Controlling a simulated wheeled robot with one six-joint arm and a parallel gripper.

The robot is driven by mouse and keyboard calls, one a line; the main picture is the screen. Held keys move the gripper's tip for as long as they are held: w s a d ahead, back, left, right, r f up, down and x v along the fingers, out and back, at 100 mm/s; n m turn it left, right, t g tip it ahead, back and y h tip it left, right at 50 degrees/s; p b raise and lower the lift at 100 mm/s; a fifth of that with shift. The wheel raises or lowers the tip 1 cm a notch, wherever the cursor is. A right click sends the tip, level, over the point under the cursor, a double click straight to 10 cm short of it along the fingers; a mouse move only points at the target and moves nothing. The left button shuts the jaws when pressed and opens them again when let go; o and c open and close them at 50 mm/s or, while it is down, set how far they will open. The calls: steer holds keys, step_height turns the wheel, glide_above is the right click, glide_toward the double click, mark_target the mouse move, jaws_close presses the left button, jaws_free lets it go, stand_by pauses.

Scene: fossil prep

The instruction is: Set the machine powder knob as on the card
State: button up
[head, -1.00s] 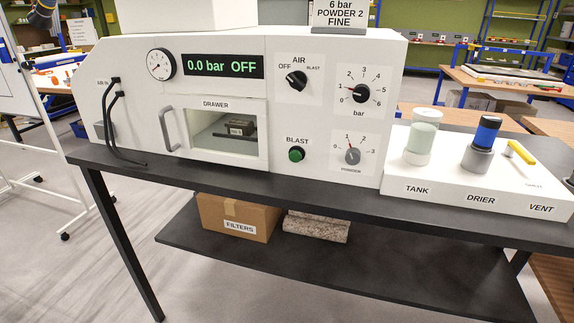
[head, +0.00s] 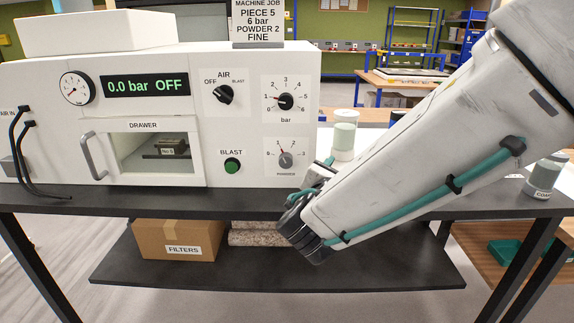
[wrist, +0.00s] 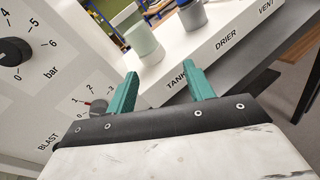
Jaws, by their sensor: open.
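The powder knob (head: 286,161) is a small grey dial low on the white machine's front, with its red pointer at about 1 on a 0 to 3 scale. It shows in the wrist view (wrist: 99,106) left of my fingers, partly hidden by the left one. The card (head: 258,22) on top reads machine job, piece 5, 6 bar, powder 2, fine. My gripper (wrist: 162,75) has two teal fingers, spread and empty, in front of the machine and apart from the knob. In the head view my arm partly hides the gripper (head: 313,180).
Above is the black bar knob (head: 286,102), pointing near 1. The air knob (head: 223,95) points toward OFF; the green blast button (head: 232,166) is below it. The display (head: 146,86) reads 0.0 bar OFF. The tank jar (wrist: 145,47) stands right of the machine, beyond my fingers.

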mark_target(286, 163)
steer(key=a+f+n+t+y, duration=0.25)
steer(key=a+n+y, duration=0.45)
steer(key=a, duration=0.5)
steer(key=shift+n+h, duration=0.3)
steer(key=w, duration=0.8)
steer(key=shift+w, duration=0.1)
steer(key=shift+d, duration=0.1)
steer(key=c, duration=1)
